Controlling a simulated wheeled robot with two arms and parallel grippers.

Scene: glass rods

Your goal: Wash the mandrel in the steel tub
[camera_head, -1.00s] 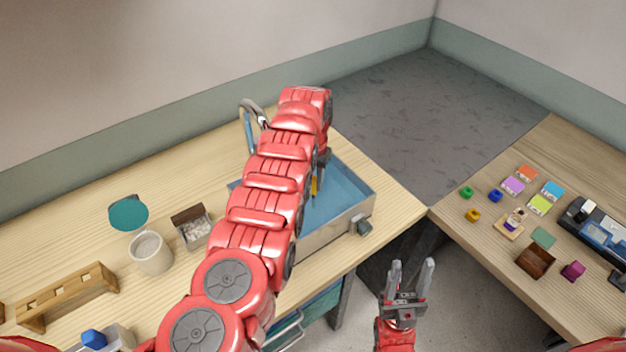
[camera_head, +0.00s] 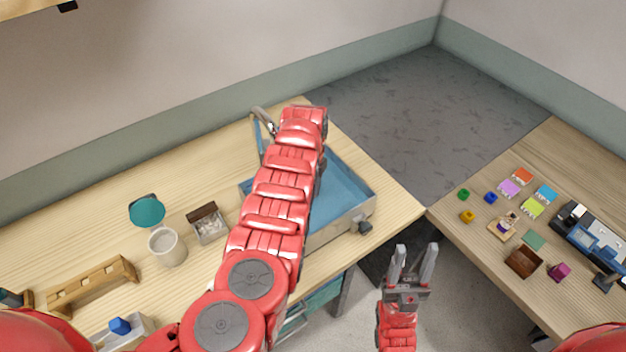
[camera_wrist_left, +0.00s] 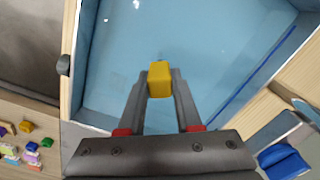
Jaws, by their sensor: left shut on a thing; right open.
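The steel tub (camera_head: 335,231) has a blue interior and stands at the right end of the left workbench; its inside (camera_wrist_left: 125,40) fills much of the left wrist view. My left gripper (camera_wrist_left: 160,92) is over the tub, shut on a yellow piece (camera_wrist_left: 159,72), which I take to be the mandrel's handle. The rest of the mandrel is hidden behind it, so I cannot tell how deep it reaches. In the head view my left arm hides the gripper and mandrel. My right gripper (camera_head: 416,250) is open and empty, low in front of the gap between the benches.
A tap (camera_head: 264,121) stands at the tub's back left. Left of it are a small open box (camera_head: 207,225), a white cup (camera_head: 167,247), a teal dish (camera_head: 147,211) and a wooden rack (camera_head: 94,284). The right bench holds several small coloured blocks and a wooden box (camera_head: 523,262).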

